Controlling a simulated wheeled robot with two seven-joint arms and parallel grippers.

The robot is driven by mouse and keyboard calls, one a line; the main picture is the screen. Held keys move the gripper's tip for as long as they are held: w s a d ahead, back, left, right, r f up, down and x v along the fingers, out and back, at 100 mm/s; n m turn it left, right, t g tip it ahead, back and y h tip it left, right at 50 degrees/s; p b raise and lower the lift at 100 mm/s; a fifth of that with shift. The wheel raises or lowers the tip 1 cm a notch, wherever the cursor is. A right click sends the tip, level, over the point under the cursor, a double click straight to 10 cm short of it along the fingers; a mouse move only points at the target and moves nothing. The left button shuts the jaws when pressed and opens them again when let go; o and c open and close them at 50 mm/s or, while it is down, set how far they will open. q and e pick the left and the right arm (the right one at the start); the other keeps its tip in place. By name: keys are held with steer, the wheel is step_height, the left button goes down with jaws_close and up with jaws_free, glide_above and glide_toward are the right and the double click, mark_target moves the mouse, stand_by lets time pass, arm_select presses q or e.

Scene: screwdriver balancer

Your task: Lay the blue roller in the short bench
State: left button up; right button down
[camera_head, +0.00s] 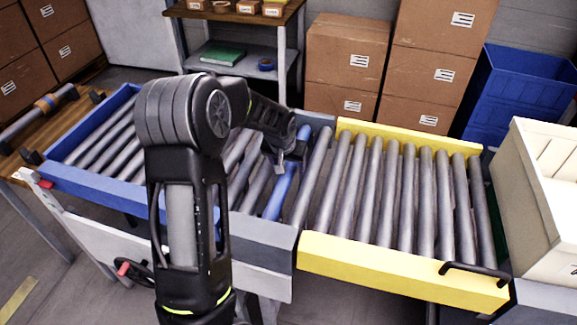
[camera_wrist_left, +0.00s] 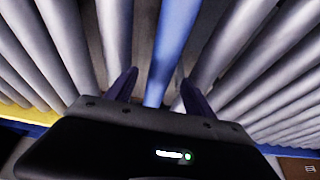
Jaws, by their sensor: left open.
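The blue roller (camera_head: 278,192) lies among grey rollers in the grey middle section of the conveyor. In the left wrist view the blue roller (camera_wrist_left: 173,48) runs up the middle of the picture. My left gripper (camera_head: 284,158) is over the far part of this roller. Its open fingers (camera_wrist_left: 160,92) show on either side of the blue roller, with nothing gripped. I cannot tell how far down they reach beside it. A low wooden bench (camera_head: 62,121) stands at the left, with a grey banded roller (camera_head: 45,104) on it. My right gripper is not in view.
The blue-framed conveyor section (camera_head: 95,190) is left and the yellow-framed one (camera_head: 400,270) right, both with grey rollers. A cream crate (camera_head: 550,215) stands at the far right. Cardboard boxes (camera_head: 345,55), blue bins (camera_head: 520,85) and a shelf (camera_head: 235,60) stand behind.

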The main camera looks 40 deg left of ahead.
arm_select(q)
steer(key=v, duration=0.6)
steer(key=shift+s+r, duration=0.1)
steer(key=shift+r, duration=0.1)
stand_by(0.8)
